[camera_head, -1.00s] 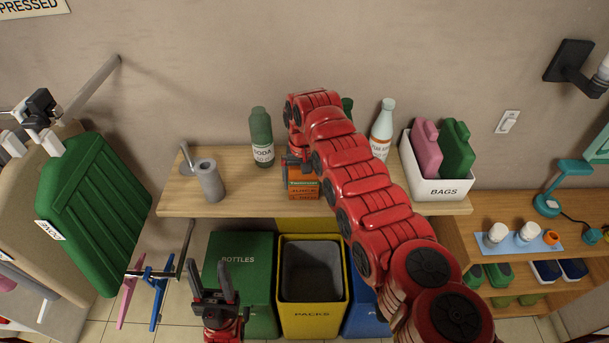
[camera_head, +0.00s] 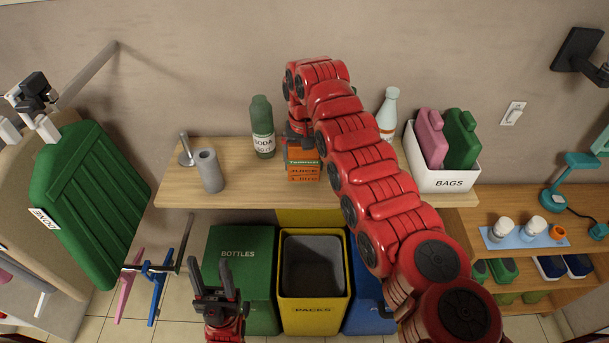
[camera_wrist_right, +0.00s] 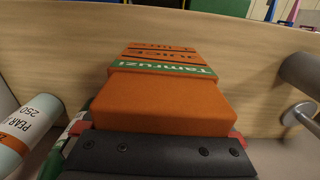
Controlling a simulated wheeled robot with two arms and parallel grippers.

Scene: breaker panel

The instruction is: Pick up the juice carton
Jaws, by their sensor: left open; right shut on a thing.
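The orange juice carton (camera_head: 303,173) with a green band is over the wooden shelf, between the soda bottle and my right arm. My right gripper (camera_head: 301,138) is shut on the upper part of the carton from above. The carton also fills the middle of the right wrist view (camera_wrist_right: 165,100), with a dark finger across its near end. It seems held a little above the shelf. My left gripper (camera_head: 212,278) is open and empty, low in front of the green bin.
Below are a green bottles bin (camera_head: 240,245), a yellow packs bin (camera_head: 313,308) and a blue bin (camera_head: 365,310).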

